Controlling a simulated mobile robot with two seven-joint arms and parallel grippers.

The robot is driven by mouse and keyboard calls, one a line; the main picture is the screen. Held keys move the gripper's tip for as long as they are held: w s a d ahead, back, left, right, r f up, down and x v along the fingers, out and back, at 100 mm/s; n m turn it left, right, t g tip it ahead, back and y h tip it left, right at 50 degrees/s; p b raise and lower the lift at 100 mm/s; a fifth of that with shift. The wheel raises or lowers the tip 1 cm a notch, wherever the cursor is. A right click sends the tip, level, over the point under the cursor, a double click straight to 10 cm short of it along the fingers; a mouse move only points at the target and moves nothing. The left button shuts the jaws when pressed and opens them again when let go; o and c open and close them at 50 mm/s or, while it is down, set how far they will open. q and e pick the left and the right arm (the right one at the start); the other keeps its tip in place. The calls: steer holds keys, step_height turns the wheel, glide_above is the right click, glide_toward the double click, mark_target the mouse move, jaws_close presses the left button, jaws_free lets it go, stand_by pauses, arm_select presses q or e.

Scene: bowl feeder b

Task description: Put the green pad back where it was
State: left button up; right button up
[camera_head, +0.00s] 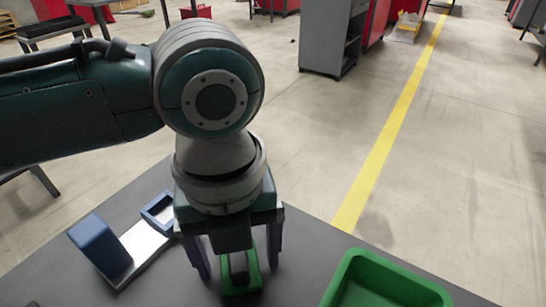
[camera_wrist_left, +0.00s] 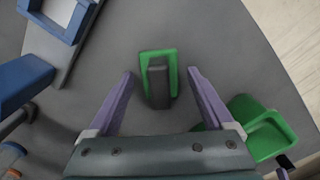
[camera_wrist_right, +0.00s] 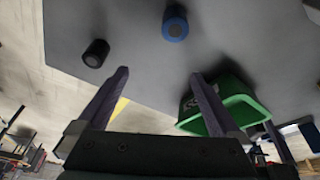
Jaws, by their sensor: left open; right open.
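The green pad (camera_head: 228,292) lies on the dark grey table, with a dark upright block or grip on its middle. It also shows in the left wrist view (camera_wrist_left: 172,60), where the dark block partly covers it. My left gripper (camera_head: 239,270) is open above the table, pointing down, with one finger on each side of the pad. In the left wrist view its fingers (camera_wrist_left: 160,74) stand apart, with a gap on both sides of the dark block. My right gripper (camera_wrist_right: 159,73) is open and empty in the right wrist view; it is not seen in the head view.
A green bin (camera_head: 385,286) stands right of the pad. On the left, a silver plate (camera_head: 147,243) carries a blue block (camera_head: 98,243) and a blue square frame (camera_head: 148,213). The right wrist view shows a black cylinder (camera_wrist_right: 96,53) and a blue cylinder (camera_wrist_right: 175,24) on the table.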

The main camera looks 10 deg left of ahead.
arm_select(q)
step_height(320, 180, up, 12)
steer(key=p, duration=0.3)
steer(key=shift+r, duration=0.2)
arm_select(e)
step_height(320, 180, up, 3)
steer(key=shift+r, duration=0.1)
arm_select(q)
steer(key=shift+d, duration=0.1)
